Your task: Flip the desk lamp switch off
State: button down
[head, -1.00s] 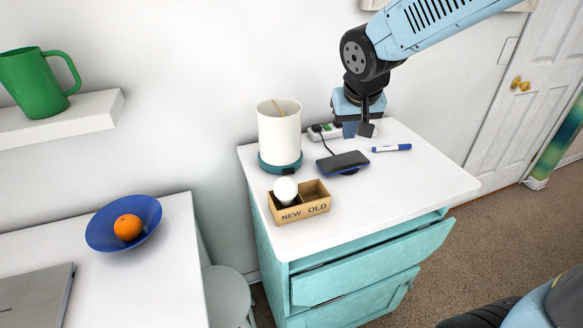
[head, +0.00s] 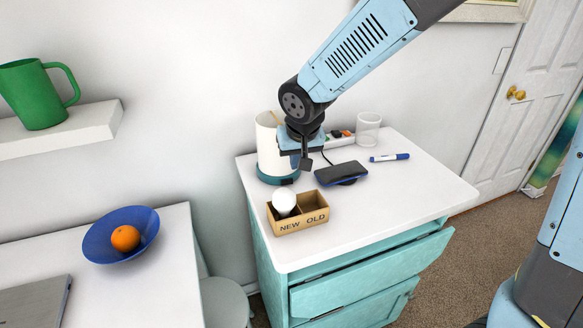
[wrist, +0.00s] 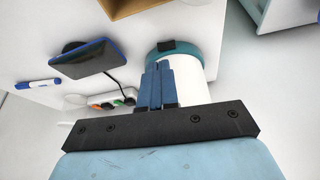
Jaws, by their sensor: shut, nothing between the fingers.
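The desk lamp (head: 268,151) has a white cylindrical shade on a teal base and stands at the back left of the white cabinet top. In the wrist view its teal base (wrist: 208,57) carries a small dark block, the likely switch (wrist: 167,46). My gripper (head: 305,164) is shut and empty, in front of the lamp's right side in the head view, hiding part of the shade. In the wrist view my closed fingers (wrist: 158,68) point toward the base, just short of the dark block in the picture. I cannot tell whether they touch the lamp.
A box marked NEW and OLD (head: 300,222) holds a white bulb (head: 284,202). A dark phone on a stand (head: 341,173), a blue marker (head: 389,157), a power strip (head: 340,138) and a clear glass (head: 368,129) are nearby. The cabinet top's front right is clear.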

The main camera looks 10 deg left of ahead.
aim_at(287, 182)
jog(key=x, duration=0.9)
jog(key=shift+f, duration=0.1)
